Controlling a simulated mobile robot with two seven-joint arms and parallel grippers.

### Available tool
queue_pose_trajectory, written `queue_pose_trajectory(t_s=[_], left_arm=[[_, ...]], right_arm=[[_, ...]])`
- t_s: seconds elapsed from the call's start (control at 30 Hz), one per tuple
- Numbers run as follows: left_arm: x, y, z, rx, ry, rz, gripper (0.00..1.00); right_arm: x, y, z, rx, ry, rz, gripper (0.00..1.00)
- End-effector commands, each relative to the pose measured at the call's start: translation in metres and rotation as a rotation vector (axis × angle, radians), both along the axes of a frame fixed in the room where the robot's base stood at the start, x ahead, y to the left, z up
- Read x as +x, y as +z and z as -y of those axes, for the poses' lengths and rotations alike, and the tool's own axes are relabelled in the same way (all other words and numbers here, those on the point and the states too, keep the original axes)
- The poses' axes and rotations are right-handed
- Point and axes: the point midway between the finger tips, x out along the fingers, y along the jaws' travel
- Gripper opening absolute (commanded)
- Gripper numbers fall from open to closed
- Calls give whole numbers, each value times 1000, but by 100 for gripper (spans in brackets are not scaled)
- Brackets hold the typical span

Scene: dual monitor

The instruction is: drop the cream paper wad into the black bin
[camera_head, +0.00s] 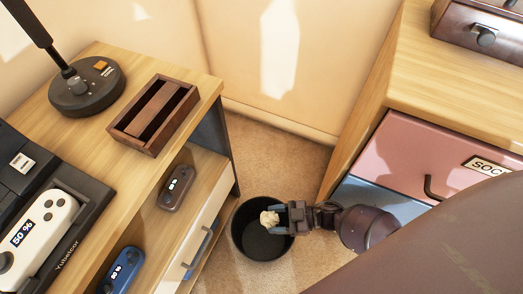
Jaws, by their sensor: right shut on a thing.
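The cream paper wad (268,218) is held between the fingertips of my right gripper (277,217). My right gripper is shut on it, with the arm coming in from the right. The black bin (262,246) stands on the carpet between the two wooden units. From this view the wad appears over the upper part of the bin's opening. Its exact height above the rim cannot be told. The visible inside of the bin is dark and looks empty. My left gripper is not in view.
A wooden desk (208,85) on the left carries a lamp base (87,86), a brown divided tray (154,115) and a white controller (38,232). A dresser (360,90) with a pink drawer (430,150) stands close on the right. Carpet (270,150) is clear behind the bin.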

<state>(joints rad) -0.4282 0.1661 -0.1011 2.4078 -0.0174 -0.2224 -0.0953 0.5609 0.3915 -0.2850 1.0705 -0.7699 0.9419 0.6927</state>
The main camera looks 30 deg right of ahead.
Motion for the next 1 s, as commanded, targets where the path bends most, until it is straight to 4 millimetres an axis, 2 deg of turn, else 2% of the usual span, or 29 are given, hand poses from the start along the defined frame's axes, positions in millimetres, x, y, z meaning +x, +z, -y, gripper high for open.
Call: queue_pose_trajectory(t_s=[0.03, 0.3, 0.5, 0.87, 0.9, 1.0], left_arm=[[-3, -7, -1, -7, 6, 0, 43], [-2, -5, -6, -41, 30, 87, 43], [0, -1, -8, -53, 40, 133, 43], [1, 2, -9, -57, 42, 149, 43], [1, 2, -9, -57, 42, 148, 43], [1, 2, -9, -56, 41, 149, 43]], right_arm=[[-6, -14, -1, 1, 0, -12, 35], [-6, -39, -1, 0, 1, -10, 35], [-2, -45, -1, 1, 0, -4, 35], [0, -45, -1, 1, 0, 0, 35], [0, -45, -1, 1, 0, 0, 63], [0, -45, -1, 0, 0, 0, 78]])
